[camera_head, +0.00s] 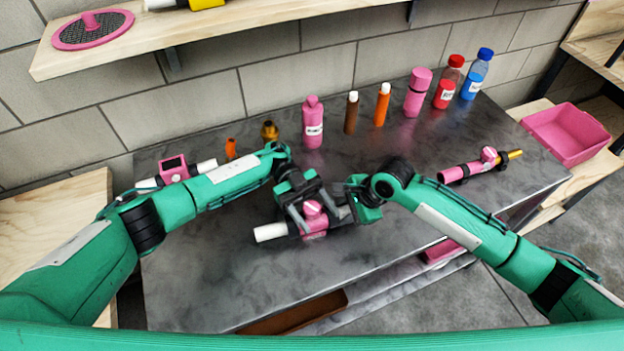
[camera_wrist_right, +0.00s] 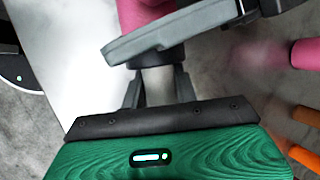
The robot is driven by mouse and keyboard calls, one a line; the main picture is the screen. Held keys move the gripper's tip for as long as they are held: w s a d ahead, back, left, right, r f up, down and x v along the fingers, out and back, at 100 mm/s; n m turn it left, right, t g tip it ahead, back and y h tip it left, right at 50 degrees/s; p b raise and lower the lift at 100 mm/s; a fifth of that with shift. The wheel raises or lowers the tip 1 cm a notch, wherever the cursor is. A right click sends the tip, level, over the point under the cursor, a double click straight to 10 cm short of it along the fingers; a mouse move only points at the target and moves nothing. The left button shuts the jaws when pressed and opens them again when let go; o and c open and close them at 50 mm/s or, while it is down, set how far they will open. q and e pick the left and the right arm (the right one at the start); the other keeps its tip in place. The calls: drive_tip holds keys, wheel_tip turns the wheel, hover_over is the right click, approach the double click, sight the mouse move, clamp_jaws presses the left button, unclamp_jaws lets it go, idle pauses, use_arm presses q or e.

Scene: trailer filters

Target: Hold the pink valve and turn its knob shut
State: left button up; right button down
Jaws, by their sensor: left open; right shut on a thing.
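The pink valve (camera_head: 318,226) lies on the dark grey table in front of me, with a white pipe end (camera_head: 270,232) pointing left and a small pink knob (camera_head: 313,208) on top. My left gripper (camera_head: 305,213) comes down over the knob from behind, its fingers open on either side of it. My right gripper (camera_head: 343,212) is shut on the valve's right end. The right wrist view shows its grey fingers (camera_wrist_right: 165,85) around a pale pipe section, with the valve's pink body (camera_wrist_right: 140,14) beyond. Its exact contact is partly hidden.
Several bottles, including a pink one (camera_head: 313,125) and a blue-capped one (camera_head: 476,75), stand along the table's back. A pink fitting with a brass end (camera_head: 463,172) lies right, a pink gauge (camera_head: 174,168) left. A pink bin (camera_head: 568,134) stands beyond the right edge.

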use_arm(q)
drive_tip(key=n+t+h, duration=0.5)
drive_tip(key=shift+w+d, duration=0.2)
drive_tip(key=shift+d, duration=0.05)
drive_tip(key=n+t, duration=0.1)
drive_tip(key=n+t+h, duration=0.1)
drive_tip(key=t, duration=0.1)
drive_tip(key=n+t+h, duration=0.1)
drive_tip(key=shift+w+d+t, duration=0.1)
drive_tip(key=shift+w+t, duration=0.15)
drive_tip(key=shift+t, duration=0.15)
drive_tip(key=r+v, duration=0.1)
drive_tip(key=v, duration=0.7)
wheel_tip(320, 180, up, 9)
drive_tip(key=m+t+y, duration=0.3)
drive_tip(key=m+y, duration=1.3)
drive_tip(key=m, duration=1.6)
hover_over(312, 213)
drive_tip(key=shift+f, duration=0.15)
drive_tip(key=w+m+t, duration=0.1)
drive_tip(key=r+m+t, duration=0.1)
drive_tip(key=m, duration=0.1)
drive_tip(key=shift+w+r+y, duration=0.2)
drive_tip(key=shift+w+y, duration=0.15)
drive_tip(key=shift+y, duration=0.05)
